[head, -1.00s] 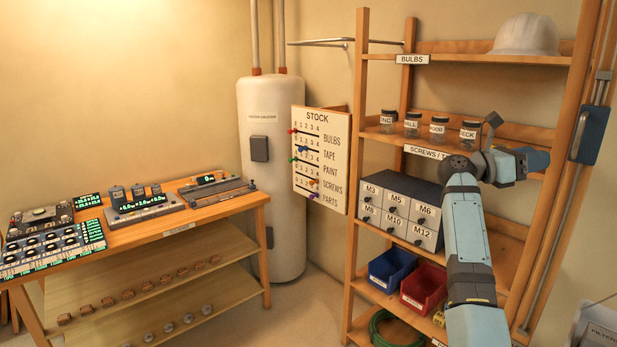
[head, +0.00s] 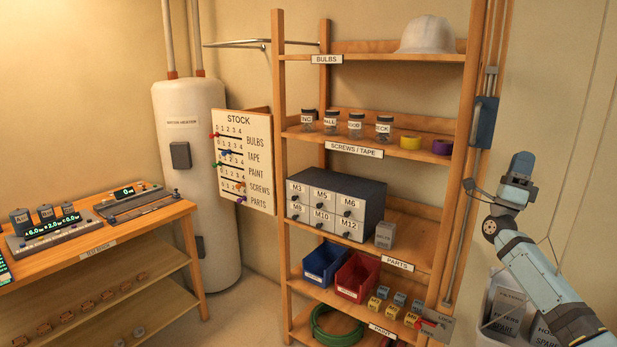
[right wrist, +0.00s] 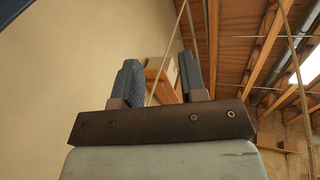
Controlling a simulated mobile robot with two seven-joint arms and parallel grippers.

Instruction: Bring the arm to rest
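My right arm (head: 545,275) rises from the lower right corner of the head view, to the right of the tall shelf. The right gripper (head: 522,163) is at its upper end, pointing up beside the wall and apart from the shelf. In the right wrist view its two dark fingers (right wrist: 160,80) stand apart with a clear gap between them and nothing held. My left arm and gripper are not in view.
The wooden shelf (head: 280,150) holds jars, tape rolls (head: 411,143), a drawer cabinet (head: 335,205) and bins (head: 357,277). A lock-out lever (head: 434,324) sits low on its right post. White containers (head: 503,308) stand below my arm. A workbench (head: 110,240) is at left.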

